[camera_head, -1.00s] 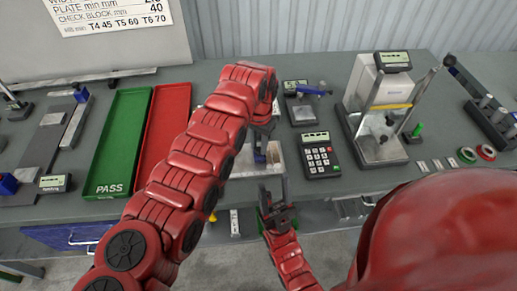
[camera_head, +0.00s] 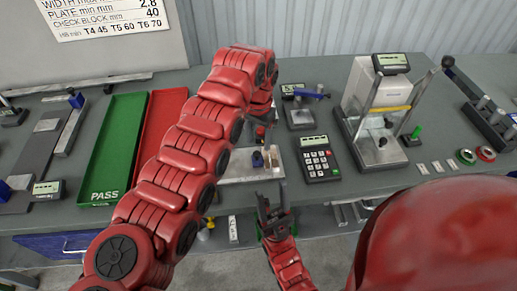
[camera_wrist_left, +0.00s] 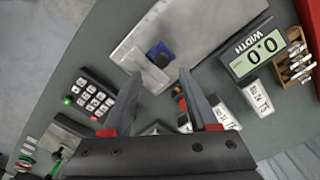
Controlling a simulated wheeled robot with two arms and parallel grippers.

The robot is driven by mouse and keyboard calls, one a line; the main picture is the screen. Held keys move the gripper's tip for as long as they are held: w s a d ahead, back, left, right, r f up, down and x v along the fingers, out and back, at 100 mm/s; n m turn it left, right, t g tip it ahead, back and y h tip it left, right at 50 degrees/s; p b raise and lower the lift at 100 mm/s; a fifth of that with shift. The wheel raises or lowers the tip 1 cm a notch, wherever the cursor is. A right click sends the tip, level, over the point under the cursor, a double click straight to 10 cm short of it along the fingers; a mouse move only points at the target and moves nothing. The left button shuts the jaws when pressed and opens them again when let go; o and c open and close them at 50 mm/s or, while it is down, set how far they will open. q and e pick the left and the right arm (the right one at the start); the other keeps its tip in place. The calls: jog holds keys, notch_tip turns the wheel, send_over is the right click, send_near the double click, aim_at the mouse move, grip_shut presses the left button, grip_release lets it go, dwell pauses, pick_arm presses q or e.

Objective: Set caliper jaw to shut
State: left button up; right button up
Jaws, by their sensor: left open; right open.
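The caliper appears as a pale metal plate (camera_wrist_left: 200,25) with a small blue block (camera_wrist_left: 160,52), taken as its jaw piece, and a display reading WIDTH 0.0 (camera_wrist_left: 250,48). In the head view the plate (camera_head: 238,172) and blue block (camera_head: 257,159) lie below my left gripper; the display does not show there. My left gripper (camera_wrist_left: 160,77) is open and empty, its fingertips pointing toward the blue block, which shows between and beyond them. Contact cannot be told. My right gripper (camera_head: 273,191) is open and empty near the table's front edge.
A keypad (camera_head: 318,158) stands right of the plate. Behind it is a small gauge with a blue handle (camera_head: 312,94). A clear-fronted instrument (camera_head: 378,110) stands further right. A green PASS tray (camera_head: 114,150) and a red tray (camera_head: 160,120) lie left, partly behind my left arm.

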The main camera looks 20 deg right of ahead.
pick_arm(q)
notch_tip(320, 180, up, 7)
notch_tip(320, 180, up, 6)
jog(key=p, duration=0.5)
send_over(259, 153)
jog(key=shift+a, duration=0.1)
jog(key=shift+f, duration=0.1)
